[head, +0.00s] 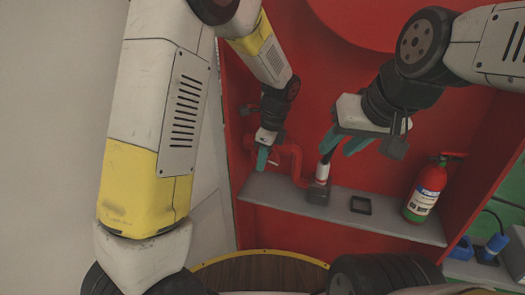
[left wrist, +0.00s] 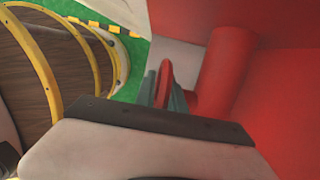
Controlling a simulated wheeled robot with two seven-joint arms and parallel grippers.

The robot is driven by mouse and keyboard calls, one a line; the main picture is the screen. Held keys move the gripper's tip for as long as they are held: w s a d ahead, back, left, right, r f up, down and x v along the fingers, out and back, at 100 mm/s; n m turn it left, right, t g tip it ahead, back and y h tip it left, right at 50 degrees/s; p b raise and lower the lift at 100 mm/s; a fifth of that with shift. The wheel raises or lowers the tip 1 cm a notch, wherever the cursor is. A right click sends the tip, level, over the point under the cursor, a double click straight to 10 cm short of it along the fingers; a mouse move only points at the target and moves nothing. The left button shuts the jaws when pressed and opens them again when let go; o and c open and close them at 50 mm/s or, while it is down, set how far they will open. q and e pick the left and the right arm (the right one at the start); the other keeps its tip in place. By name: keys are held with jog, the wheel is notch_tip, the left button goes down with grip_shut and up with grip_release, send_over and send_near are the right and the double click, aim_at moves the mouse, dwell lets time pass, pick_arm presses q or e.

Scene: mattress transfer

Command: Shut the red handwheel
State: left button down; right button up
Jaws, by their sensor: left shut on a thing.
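The red handwheel (left wrist: 165,80) shows nearly edge-on in the left wrist view, between the teal fingers of my left gripper (left wrist: 163,92). My left gripper is shut on its rim. In the head view my left gripper (head: 262,158) is at the red pipe (head: 291,152) above the grey shelf, and it largely hides the wheel there. The red pipe (left wrist: 222,70) stands just right of the wheel in the left wrist view. My right gripper (head: 342,143) is apart from the wheel, to its right, with its teal fingers spread.
Blue connectors (head: 492,247) lie at the lower right. A yellow-rimmed wooden surface (head: 260,272) is in front of the shelf.

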dwell(0.3)
pick_arm(q)
jog(key=c, duration=1.4)
grip_release()
jog(key=shift+r, duration=0.1)
jog(key=r, duration=0.5)
jog(key=d+r, duration=0.1)
jog(key=r, duration=0.1)
jog(key=shift+s+d+r, duration=0.1)
jog(key=shift+s+r, duration=0.1)
jog(key=shift+r, duration=0.05)
